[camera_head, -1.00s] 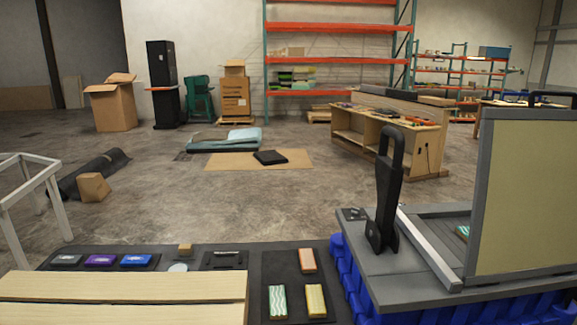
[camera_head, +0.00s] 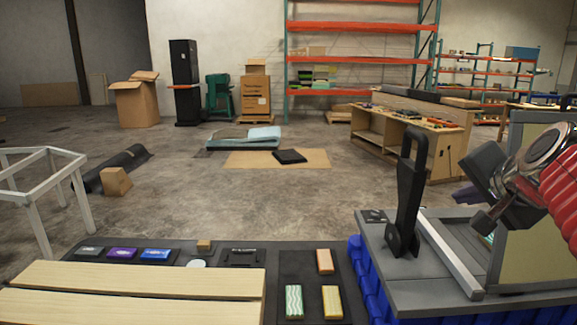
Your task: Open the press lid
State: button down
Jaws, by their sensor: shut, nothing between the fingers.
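The press (camera_head: 385,278) stands at the right on a blue ribbed base. Its lid (camera_head: 488,272) is a grey-framed, tan-faced panel standing raised at the right, cut by the picture edge and partly covered by my arm. A tall black lever with a looped handle (camera_head: 408,195) stands upright on the press's left side. My gripper (camera_head: 477,203) is shut and empty in front of the lid's upper left part. I cannot tell whether it touches the lid.
Wooden boards (camera_head: 130,305) lie at the front left. A dark mat (camera_head: 285,265) beside the press holds several small coloured blocks. A wooden workbench (camera_head: 405,140) stands behind the press. Open concrete floor lies beyond the console.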

jog(key=s+a+f+n+g+y, duration=0.1)
jog(key=s+a+f+n+g, duration=0.1)
jog(key=s+a+f+n, duration=0.4)
jog(key=s+a+f+n+g+y, duration=0.1)
jog(key=s+a+f+n+g, duration=0.2)
jog(key=s+a+f+n, duration=0.4)
jog(key=s+a+f, duration=0.4)
jog(key=a+f, duration=0.3)
jog(key=f, duration=0.3)
jog(key=shift+s+a+g, duration=0.2)
jog(key=shift+a+g, duration=0.05)
jog(key=shift+g, duration=0.05)
jog(key=c, duration=1.8)
grip_release()
